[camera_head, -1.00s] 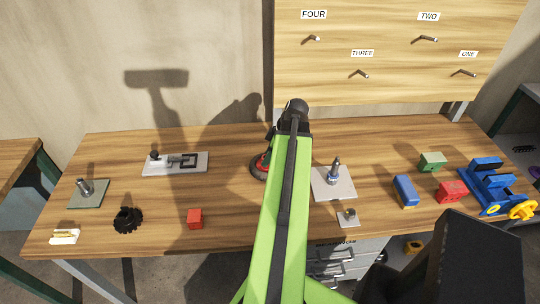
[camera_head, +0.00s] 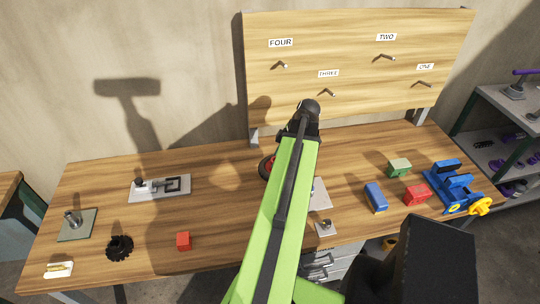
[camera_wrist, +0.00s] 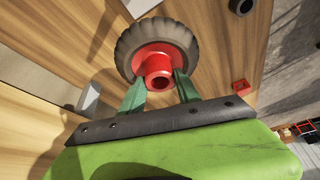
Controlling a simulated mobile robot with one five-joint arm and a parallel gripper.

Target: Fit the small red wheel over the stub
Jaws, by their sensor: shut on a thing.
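The red wheel (camera_wrist: 157,62), with a red hub and dark tyre, is held between the green fingers of my gripper (camera_wrist: 160,88) in the wrist view. In the head view part of the red wheel (camera_head: 266,167) shows left of my arm; my fingers are hidden there. Upright stubs stand on a green-grey plate (camera_head: 88,228) at the left and a small plate (camera_head: 325,229) at the front centre. A larger pale plate (camera_head: 321,197) is mostly behind my arm, its post largely hidden. I cannot tell which stub is meant. The wheel appears clear of all of them.
A plate with a black latch (camera_head: 160,188), a black toothed wheel (camera_head: 119,247) and a red block (camera_head: 184,240) are on the left. Blue (camera_head: 376,198), green (camera_head: 399,168) and red (camera_head: 417,194) blocks and a blue vise (camera_head: 456,188) are on the right. A pegboard (camera_head: 350,60) stands behind.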

